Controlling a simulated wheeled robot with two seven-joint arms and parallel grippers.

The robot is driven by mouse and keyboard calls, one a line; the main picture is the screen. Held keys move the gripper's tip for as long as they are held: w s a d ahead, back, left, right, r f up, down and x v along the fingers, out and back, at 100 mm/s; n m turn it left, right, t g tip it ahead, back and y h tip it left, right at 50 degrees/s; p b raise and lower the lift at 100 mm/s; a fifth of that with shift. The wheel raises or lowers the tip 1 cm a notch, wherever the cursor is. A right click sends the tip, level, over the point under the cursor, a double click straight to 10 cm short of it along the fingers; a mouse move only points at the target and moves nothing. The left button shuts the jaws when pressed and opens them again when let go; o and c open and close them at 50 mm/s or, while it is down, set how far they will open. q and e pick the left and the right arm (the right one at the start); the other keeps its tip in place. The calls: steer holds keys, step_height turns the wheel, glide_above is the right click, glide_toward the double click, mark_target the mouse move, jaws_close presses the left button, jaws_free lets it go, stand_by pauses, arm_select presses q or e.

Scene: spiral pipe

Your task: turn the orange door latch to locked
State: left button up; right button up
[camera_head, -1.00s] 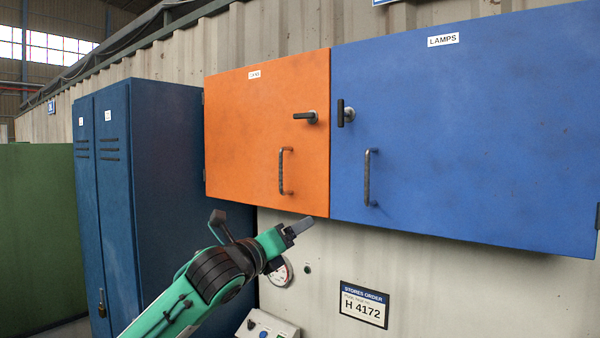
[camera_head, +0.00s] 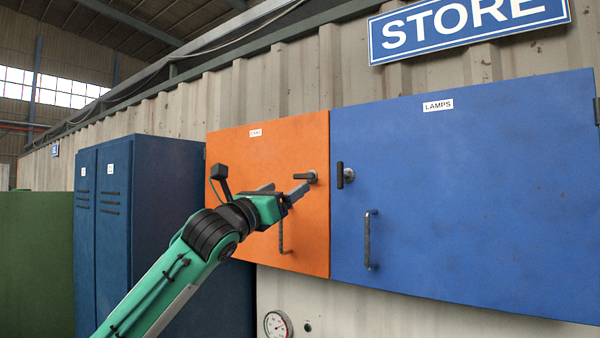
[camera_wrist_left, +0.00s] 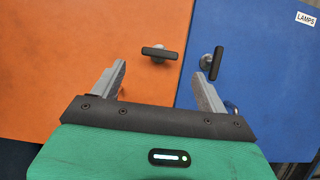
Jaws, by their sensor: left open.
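The orange door (camera_head: 232,170) has a latch (camera_head: 306,176) near its upper right edge. My left gripper (camera_head: 284,189) is open and empty, in front of the orange door and close to the latch. Its fingers (camera_wrist_left: 160,75) also show in the left wrist view, spread apart. In the head view a finger overlaps the latch area; I cannot tell if it touches. My right gripper is not in view.
The blue LAMPS door (camera_head: 470,190) adjoins on the right, with its own latch (camera_head: 345,175) upright. Pull handles hang below both latches; the orange door's pull handle (camera_head: 282,240) is partly behind my gripper. Blue lockers (camera_head: 160,210) stand at left.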

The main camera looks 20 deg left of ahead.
mark_target(302, 178)
arm_select(q)
steer(key=p+x, duration=0.2)
steer(key=x, duration=0.3)
steer(key=shift+w+d+r, duration=0.15)
steer(key=shift+w+r, duration=0.05)
steer(key=shift+r, duration=0.1)
steer(key=shift+w+d+r, duration=0.1)
steer(key=shift+w+d, duration=0.05)
steer(key=shift+w, duration=0.4)
steer(key=c, duration=1)
